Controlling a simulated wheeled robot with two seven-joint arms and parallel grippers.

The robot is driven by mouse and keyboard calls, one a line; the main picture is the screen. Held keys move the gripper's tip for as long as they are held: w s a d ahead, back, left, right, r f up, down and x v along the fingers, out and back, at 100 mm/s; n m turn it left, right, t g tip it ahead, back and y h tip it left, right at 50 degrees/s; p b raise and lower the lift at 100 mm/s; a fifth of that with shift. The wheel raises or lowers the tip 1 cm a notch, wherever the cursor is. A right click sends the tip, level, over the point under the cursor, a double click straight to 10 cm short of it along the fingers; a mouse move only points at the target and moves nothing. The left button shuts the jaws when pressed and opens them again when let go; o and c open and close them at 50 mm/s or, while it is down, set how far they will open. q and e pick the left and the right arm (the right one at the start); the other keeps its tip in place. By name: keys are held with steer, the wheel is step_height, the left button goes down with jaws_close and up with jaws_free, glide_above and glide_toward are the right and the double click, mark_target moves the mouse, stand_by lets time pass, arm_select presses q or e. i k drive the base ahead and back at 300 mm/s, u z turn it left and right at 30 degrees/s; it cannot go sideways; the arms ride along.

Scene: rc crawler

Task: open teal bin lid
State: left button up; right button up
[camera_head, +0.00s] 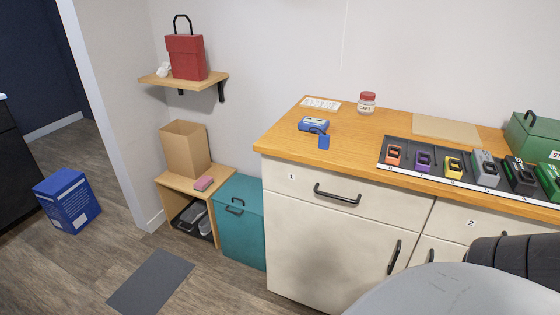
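The teal bin (252,246) stands on the floor between the small wooden bench and the white cabinet. Its teal lid (242,188) looks closed, lying flat on top. A black handle shows near the lid's front edge. The bin's right side is close against the cabinet. Neither my left nor my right gripper is in view.
The wooden bench (168,182) holds an open cardboard box (187,150) and a pink block (204,183), with grey shoes (191,216) beneath. A grey mat (150,281) lies in front. The white cabinet (310,235) borders the bin. A blue box (66,201) stands left.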

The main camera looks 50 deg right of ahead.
mark_target(243, 191)
steer(key=z, duration=0.1)
steer(key=i, duration=1.65)
steer(key=z, duration=0.65)
